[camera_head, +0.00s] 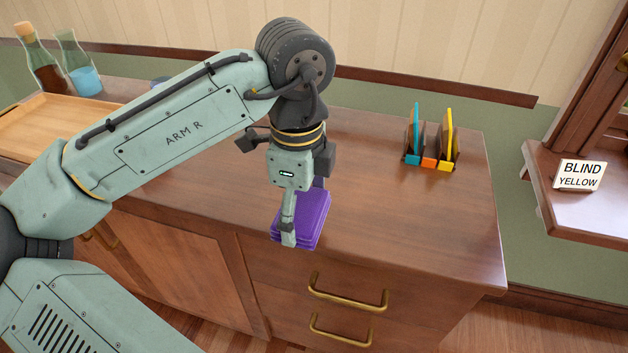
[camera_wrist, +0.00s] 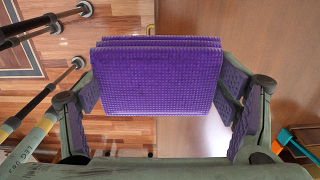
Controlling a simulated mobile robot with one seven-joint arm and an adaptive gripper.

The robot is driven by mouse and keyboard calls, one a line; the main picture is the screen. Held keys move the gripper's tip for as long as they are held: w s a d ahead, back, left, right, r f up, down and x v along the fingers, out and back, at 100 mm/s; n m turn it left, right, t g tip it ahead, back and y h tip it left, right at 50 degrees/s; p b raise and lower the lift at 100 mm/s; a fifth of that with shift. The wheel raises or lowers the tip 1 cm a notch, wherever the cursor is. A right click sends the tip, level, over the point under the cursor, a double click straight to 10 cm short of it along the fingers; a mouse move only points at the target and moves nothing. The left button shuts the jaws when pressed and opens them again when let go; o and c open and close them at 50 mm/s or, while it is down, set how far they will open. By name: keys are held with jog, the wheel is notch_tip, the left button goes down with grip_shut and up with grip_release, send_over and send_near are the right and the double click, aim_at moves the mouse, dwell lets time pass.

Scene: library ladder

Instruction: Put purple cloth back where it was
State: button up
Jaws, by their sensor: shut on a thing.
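My gripper is shut on the cloth. The near finger hides part of the cloth in the head view. I cannot tell whether the cloth touches the cabinet top.
The cabinet top (camera_head: 390,215) is clear to the right of the cloth. A holder with colored upright pieces (camera_head: 430,145) stands at the back right. A wooden tray (camera_head: 45,125) and bottles (camera_head: 40,60) are at the left. A "BLIND YELLOW" sign (camera_head: 580,175) stands on a ledge.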

jog(key=w, duration=0.3)
jog(key=w+p, duration=0.1)
jog(key=w, duration=0.3)
jog(key=w+d+f+p, duration=0.1)
jog(key=w, duration=0.3)
jog(key=shift+w, duration=0.15)
jog(key=shift+w+f+p, duration=0.2)
jog(key=shift+f+p, duration=0.1)
jog(key=shift+f, duration=1.5)
jog(key=shift+f, duration=0.15)
jog(key=o, duration=1.1)
notch_tip(320, 180, up, 12)
jog(key=shift+r+b, duration=0.2)
jog(key=shift+b, duration=0.15)
